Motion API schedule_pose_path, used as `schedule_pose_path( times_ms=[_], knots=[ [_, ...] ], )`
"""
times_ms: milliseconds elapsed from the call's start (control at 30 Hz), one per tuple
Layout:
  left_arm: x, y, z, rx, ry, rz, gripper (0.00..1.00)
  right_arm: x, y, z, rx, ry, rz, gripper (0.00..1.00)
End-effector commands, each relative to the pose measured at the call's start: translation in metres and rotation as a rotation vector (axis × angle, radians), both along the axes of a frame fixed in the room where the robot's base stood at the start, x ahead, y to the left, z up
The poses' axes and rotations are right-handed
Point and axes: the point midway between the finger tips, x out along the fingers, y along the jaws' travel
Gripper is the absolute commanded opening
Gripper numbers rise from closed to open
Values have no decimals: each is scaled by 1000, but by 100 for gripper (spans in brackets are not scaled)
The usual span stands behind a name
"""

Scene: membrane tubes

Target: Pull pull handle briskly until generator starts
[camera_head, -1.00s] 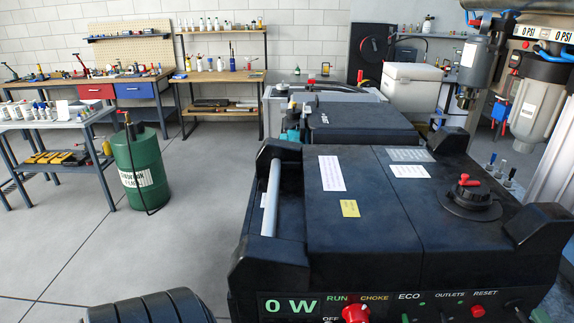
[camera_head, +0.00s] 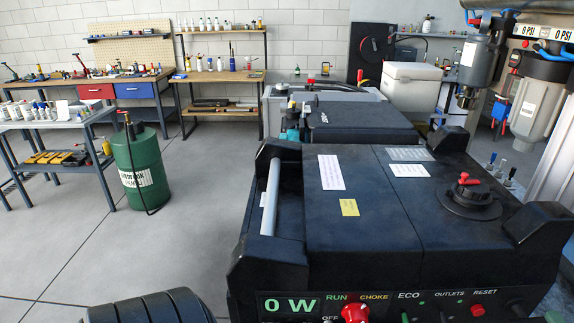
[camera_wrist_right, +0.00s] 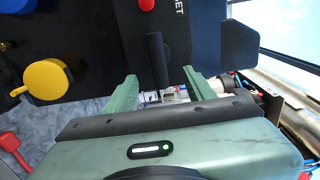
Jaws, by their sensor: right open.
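The generator (camera_head: 350,205) is a black box with a front panel reading "0 W". The panel has a red choke knob (camera_head: 355,313) and a red reset button (camera_head: 477,309). In the right wrist view, a dark bar that looks like the pull handle (camera_wrist_right: 156,52) sticks out from the black panel. My right gripper (camera_wrist_right: 160,74) is open, its green fingers on either side of the bar with gaps showing. Whether the bar is fully between the fingers in depth I cannot tell. My left gripper is in neither current view.
A yellow round knob (camera_wrist_right: 45,80) and a red part (camera_wrist_right: 9,141) lie left of the gripper. Behind the generator stands another black-lidded machine (camera_head: 360,122). A green drum (camera_head: 139,165) and benches stand at left.

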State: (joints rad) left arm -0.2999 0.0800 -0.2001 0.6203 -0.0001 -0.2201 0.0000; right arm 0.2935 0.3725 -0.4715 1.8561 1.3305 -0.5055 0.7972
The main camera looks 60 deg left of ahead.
Motion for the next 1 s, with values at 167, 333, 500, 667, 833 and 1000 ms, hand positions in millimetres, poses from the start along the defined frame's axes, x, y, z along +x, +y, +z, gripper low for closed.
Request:
schedule_pose_path(
  times_ms=[167, 333, 500, 667, 833, 1000],
  knots=[
    [0, 0, -5, 0, 0, 0, 34, -13, -19, -2, -1, 0, -1, 55],
    [0, 0, -11, 0, 0, 0, 34, -25, -35, -3, -3, 0, -1, 55],
    [0, 0, -16, 0, 0, 0, 34, -36, -49, -2, -1, 0, 0, 55],
    [0, 0, -16, 0, 0, 0, 34, -39, -53, 0, 0, 0, 1, 55],
    [0, 0, -16, 0, 0, 0, 34, -39, -53, 0, 0, 0, 1, 55],
    [0, 0, -16, 0, 0, 0, 34, -39, -53, 0, 0, 0, 1, 55]
  ],
)
